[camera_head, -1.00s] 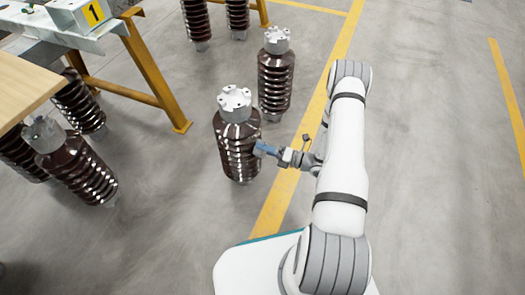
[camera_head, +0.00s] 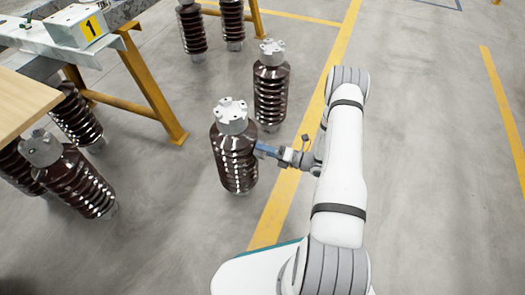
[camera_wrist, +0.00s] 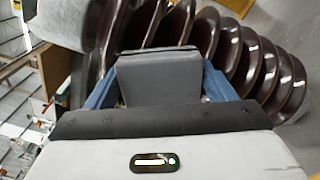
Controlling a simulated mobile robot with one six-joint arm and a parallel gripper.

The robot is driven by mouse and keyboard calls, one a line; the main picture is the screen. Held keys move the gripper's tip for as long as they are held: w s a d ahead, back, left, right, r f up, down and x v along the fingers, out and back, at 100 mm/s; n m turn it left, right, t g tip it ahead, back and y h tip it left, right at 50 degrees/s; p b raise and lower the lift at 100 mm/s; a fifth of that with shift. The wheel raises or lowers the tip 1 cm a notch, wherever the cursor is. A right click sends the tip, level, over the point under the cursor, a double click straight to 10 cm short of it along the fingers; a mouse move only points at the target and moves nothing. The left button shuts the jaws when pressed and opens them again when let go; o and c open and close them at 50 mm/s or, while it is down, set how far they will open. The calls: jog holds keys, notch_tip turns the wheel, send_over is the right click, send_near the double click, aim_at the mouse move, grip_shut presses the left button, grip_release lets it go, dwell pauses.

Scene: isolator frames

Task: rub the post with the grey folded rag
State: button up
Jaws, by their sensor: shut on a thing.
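The post is a dark brown ribbed insulator (camera_head: 236,160) with a pale metal cap, upright on the floor left of my arm in the head view. My gripper (camera_head: 262,150) reaches to its right side, at the upper ribs. In the wrist view, my gripper (camera_wrist: 158,85) is shut on the grey folded rag (camera_wrist: 160,78), held between its two blue fingers. The ribbed post (camera_wrist: 235,55) lies right behind the rag there. Whether the rag touches the ribs cannot be told, as its far face is hidden.
Another insulator (camera_head: 271,88) stands just behind the post. More insulators (camera_head: 75,180) stand or lean at the left, near a wooden tabletop (camera_head: 22,103) and a yellow-legged stand (camera_head: 153,85). The floor right of my arm is clear, with yellow lines.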

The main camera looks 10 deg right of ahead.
aim_at(262, 155)
jog(key=shift+s+a+p, duration=0.25)
jog(key=shift+s+a, duration=0.3)
jog(key=shift+s, duration=0.3)
jog(key=shift+s+a+p, duration=0.25)
jog(key=shift+s+a, duration=0.25)
jog(key=shift+s, duration=0.3)
jog(key=shift+w+a+r+p, duration=0.1)
jog(key=shift+r+p, duration=0.7)
jog(key=shift+r, duration=0.25)
jog(key=shift+w+d+b, duration=0.35)
jog(key=shift+w+d, duration=0.25)
jog(key=shift+w, duration=0.25)
jog(key=shift+w+d+b, duration=0.3)
jog(key=shift+w+d, duration=0.3)
jog(key=shift+w, duration=0.2)
jog(key=shift+v, duration=3.05)
jog(key=shift+s+d+f, duration=0.1)
jog(key=v, duration=0.2)
jog(key=shift+s+d, duration=0.25)
jog(key=shift+d, duration=0.05)
